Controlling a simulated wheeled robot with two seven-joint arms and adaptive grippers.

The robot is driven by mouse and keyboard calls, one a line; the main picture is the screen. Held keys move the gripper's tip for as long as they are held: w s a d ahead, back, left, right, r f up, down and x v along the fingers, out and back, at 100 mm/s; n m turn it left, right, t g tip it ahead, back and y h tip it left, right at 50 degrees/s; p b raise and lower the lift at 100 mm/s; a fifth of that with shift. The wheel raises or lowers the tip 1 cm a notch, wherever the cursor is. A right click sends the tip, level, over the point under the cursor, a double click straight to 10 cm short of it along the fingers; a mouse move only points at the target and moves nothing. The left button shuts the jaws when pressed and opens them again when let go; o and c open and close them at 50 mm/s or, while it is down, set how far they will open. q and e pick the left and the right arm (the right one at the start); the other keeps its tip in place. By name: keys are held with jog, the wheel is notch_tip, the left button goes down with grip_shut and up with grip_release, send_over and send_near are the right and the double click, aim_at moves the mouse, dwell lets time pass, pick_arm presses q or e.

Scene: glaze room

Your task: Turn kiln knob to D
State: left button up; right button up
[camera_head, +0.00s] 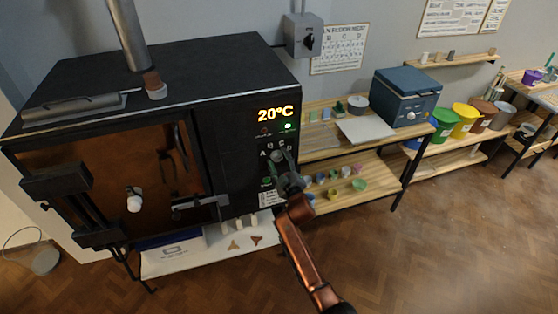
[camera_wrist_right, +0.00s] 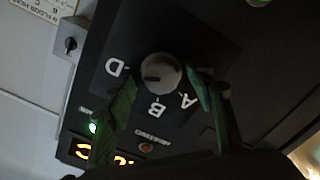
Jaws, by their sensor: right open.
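The kiln (camera_head: 200,75) is a large black box at the left of the head view, and its display (camera_head: 275,113) reads 20°C. Its knob (camera_head: 278,156) sits below the display, among white letters. B and A also show; C is hidden there, apparently behind a finger. My right gripper (camera_head: 284,172) is open in front of the panel, its green fingers on either side of the knob; contact cannot be told. My left gripper is not in view.
A grey switch box (camera_head: 304,36) hangs on the wall right of the kiln. A wooden shelf unit (camera_head: 322,155) with small coloured pots and a blue box (camera_head: 406,90) stand to the right. Several coloured buckets stand farther right. The floor (camera_head: 420,250) in front is clear.

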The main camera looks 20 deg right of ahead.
jog(key=shift+s+d+f, duration=0.1)
jog(key=shift+s+f, duration=0.1)
jog(key=shift+s, duration=0.3)
jog(key=s, duration=1.1)
jog(key=shift+r, duration=0.15)
jog(key=shift+d, duration=0.15)
